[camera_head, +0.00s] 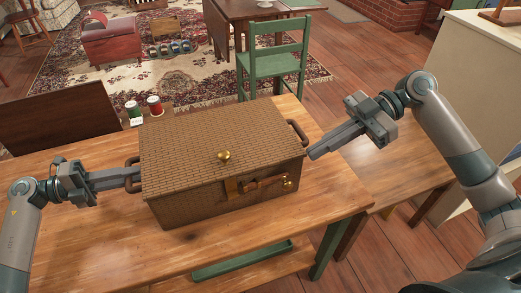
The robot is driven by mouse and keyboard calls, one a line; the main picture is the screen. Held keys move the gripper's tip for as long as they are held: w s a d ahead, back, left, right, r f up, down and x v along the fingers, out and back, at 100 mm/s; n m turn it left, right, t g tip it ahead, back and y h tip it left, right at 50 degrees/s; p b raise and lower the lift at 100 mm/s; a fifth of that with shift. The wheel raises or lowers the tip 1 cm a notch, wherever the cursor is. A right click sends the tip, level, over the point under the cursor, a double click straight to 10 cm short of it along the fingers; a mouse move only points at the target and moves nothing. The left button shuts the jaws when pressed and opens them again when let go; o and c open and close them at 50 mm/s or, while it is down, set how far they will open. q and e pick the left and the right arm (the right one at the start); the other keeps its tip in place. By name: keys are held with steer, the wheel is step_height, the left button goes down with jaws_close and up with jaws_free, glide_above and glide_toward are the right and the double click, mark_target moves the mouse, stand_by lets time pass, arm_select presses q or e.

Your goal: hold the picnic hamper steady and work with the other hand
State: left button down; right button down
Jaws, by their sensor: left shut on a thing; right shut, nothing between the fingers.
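The picnic hamper (190,165) is a brown wicker box with its lid shut, standing on the wooden table. It has a brass knob (224,156) on the lid, a leather strap and brass catch (287,184) on its front, and a dark handle on each end. My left gripper (132,176) is shut on the handle at the hamper's left end. My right gripper (314,153) is shut and empty, just right of the right end handle (298,132). Whether its tip touches the hamper is hard to tell.
Two spools, one green (133,110) and one red (155,105), stand behind the hamper's left back corner. A green chair (275,66) stands behind the table. The tabletop (110,235) in front of the hamper is clear.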

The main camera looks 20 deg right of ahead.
stand_by(0.4)
arm_select(q)
steer(key=c, duration=1.6)
jaws_free()
steer(key=shift+c, duration=0.2)
steer(key=shift+a, duration=0.1)
steer(key=a+r, duration=0.1)
steer(key=a, duration=1)
steer(key=shift+a, duration=0.35)
